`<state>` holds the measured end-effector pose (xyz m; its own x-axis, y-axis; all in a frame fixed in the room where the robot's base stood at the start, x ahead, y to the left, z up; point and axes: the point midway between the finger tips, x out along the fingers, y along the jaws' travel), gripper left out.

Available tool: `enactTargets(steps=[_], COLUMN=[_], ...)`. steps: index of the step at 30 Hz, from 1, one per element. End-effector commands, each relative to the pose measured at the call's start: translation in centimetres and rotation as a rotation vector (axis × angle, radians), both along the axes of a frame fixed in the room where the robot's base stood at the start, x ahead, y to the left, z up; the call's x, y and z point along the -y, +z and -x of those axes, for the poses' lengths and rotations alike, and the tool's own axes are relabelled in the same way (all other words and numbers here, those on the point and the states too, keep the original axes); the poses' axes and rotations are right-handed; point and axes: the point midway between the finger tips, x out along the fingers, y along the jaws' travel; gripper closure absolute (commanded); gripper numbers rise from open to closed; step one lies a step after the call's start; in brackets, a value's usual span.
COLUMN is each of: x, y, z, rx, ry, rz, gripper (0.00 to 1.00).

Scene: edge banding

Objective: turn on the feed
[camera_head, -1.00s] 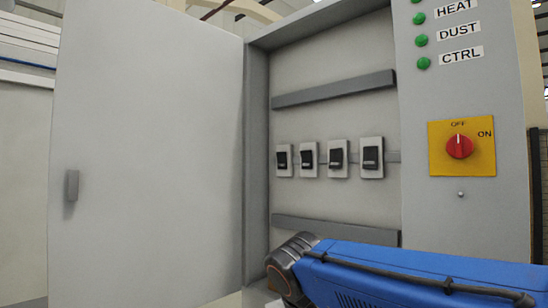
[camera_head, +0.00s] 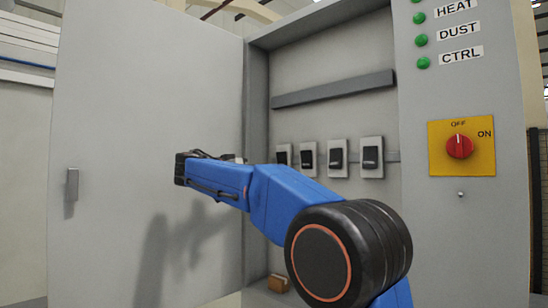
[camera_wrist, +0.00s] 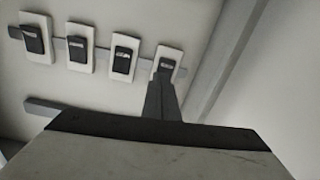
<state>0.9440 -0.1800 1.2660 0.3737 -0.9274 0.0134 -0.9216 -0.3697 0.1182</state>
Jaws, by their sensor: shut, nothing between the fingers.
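Several black rocker switches on white plates sit in a row inside the open grey cabinet; the leftmost switch (camera_head: 284,154) is partly hidden by my arm in the head view. In the wrist view my gripper (camera_wrist: 163,82) is shut and empty, its tips over the lower part of the rightmost switch (camera_wrist: 168,64). I cannot tell whether they touch it. No label for the feed is readable. A red rotary knob (camera_head: 460,146) on a yellow plate (camera_head: 438,166) is marked OFF and ON, and its pointer is up toward OFF.
The open cabinet door (camera_head: 150,80) is at the left with a small handle (camera_head: 72,184). Grey rails cross the cabinet back; the upper rail (camera_head: 333,88) is above the switches. Green lamps (camera_head: 422,40) with HEAT, DUST and CTRL labels are above the knob. A small brown block (camera_head: 278,284) is low in the cabinet.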

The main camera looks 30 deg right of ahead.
Motion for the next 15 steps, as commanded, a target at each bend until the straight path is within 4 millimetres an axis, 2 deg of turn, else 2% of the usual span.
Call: enactTargets(steps=[1,6,15], x=[-0.5,-1.5,-1.8], y=[0.9,3.0,3.4], z=[-1.0,-2.4,-2.6], rx=[0.041,0.136,0.158], ry=[-0.008,-0.023,-0.026], rz=[0.02,0.067,0.077], gripper=[1.0,1.0,1.0])
